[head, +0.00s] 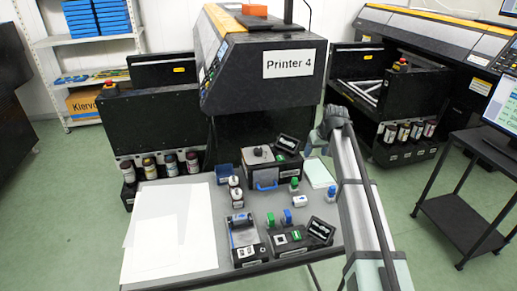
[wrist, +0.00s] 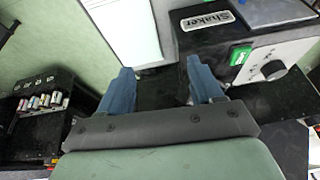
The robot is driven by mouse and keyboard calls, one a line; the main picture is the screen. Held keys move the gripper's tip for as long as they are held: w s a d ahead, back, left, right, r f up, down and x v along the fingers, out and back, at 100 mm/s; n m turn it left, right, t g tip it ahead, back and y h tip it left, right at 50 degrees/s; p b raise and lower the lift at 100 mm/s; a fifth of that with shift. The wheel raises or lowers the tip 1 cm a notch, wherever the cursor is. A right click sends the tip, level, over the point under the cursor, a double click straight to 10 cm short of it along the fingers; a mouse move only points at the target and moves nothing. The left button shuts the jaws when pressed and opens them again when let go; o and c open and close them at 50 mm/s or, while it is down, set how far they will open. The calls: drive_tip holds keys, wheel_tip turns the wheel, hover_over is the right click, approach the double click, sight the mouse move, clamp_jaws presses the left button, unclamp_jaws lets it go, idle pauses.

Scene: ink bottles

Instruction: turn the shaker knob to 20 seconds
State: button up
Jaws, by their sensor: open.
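The shaker (wrist: 215,45) is a dark unit in the upper right of the wrist view, with a "Shaker" nameplate on it. Its round dark knob (wrist: 274,70) stands on a pale panel beside a green switch (wrist: 240,55). The dial marks are too small to read. My gripper (wrist: 160,75) is open and empty, its two blue fingers apart; the knob is to the right of both fingers, not between them. In the head view my gripper (head: 333,120) is raised near the table's back right. The knob's setting cannot be told there.
The grey table (head: 200,272) carries white sheets (head: 155,230), small bottles (head: 235,190), green and blue stamp-like items and a boxy device with a tilted display (head: 321,230) at the front. Printer 4 (head: 265,70) stands behind. A rack of ink bottles (head: 405,132) is at the right.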

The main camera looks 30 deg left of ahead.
sight(258, 149)
drive_tip(key=s+a+r+n, duration=0.1)
drive_tip(key=s+a+r, duration=0.4)
drive_tip(key=a, duration=0.4)
drive_tip(key=s+a+r+n, duration=0.2)
drive_tip(key=s+a+r, duration=0.25)
drive_tip(key=a, duration=0.45)
drive_tip(key=x, duration=1.3)
drive_tip(key=shift+s+a, duration=0.1)
drive_tip(key=shift+c, duration=0.2)
drive_tip(key=c, duration=1)
drive_tip(key=shift+m, duration=0.5)
drive_tip(key=m+t+h, duration=0.1)
drive_tip(key=m, duration=0.4)
drive_tip(key=shift+a+m, duration=0.1)
drive_tip(key=shift+m, duration=0.2)
drive_tip(key=m+h, duration=0.1)
drive_tip(key=m, duration=0.1)
drive_tip(key=m+h, duration=0.1)
drive_tip(key=m, duration=0.2)
drive_tip(key=shift+t+h, duration=0.3)
drive_tip(key=shift+t, duration=0.1)
drive_tip(key=shift+m, duration=0.4)
